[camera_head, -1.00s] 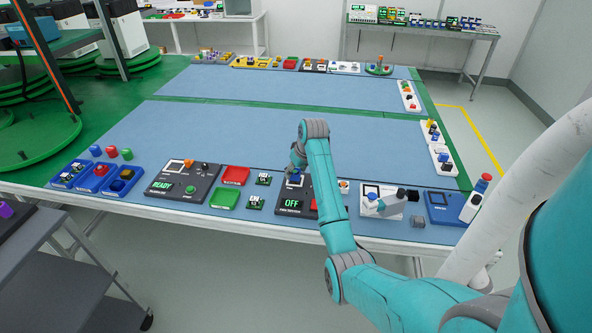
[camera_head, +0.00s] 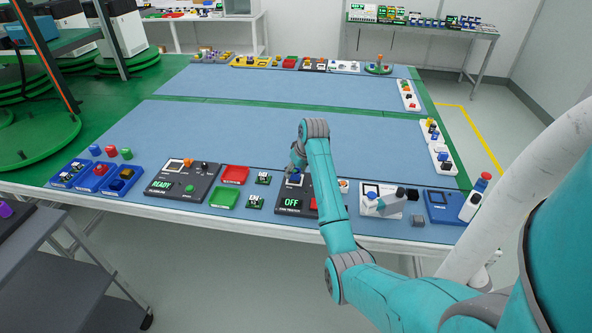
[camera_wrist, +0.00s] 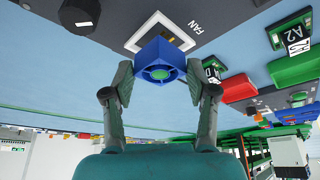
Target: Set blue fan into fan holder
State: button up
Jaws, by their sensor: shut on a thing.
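The blue fan (camera_wrist: 160,61), a small square block with a green ring and hub, is between the two fingertips of my gripper (camera_wrist: 159,78) in the wrist view. My gripper is shut on it from both sides. The fan holder (camera_wrist: 136,42), a white-framed square opening beside the word FAN on a dark panel, is just past the fan. The fan hides part of its frame. I cannot tell whether the fan touches the holder. In the head view my gripper (camera_head: 297,162) is over the back of the dark panel (camera_head: 287,212) showing OFF, and my arm hides much there.
A red block (camera_head: 235,175), a green block (camera_head: 223,198) and small green boards (camera_head: 255,202) lie left of the panel. Farther left is a panel reading READY (camera_head: 180,182). A white fixture (camera_head: 382,203) stands to the right. The blue mat (camera_head: 230,130) behind is clear.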

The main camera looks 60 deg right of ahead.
jog(key=shift+f, duration=0.75)
dwell(0.3)
jog(key=o, duration=1.3)
jog(key=v, duration=1.2)
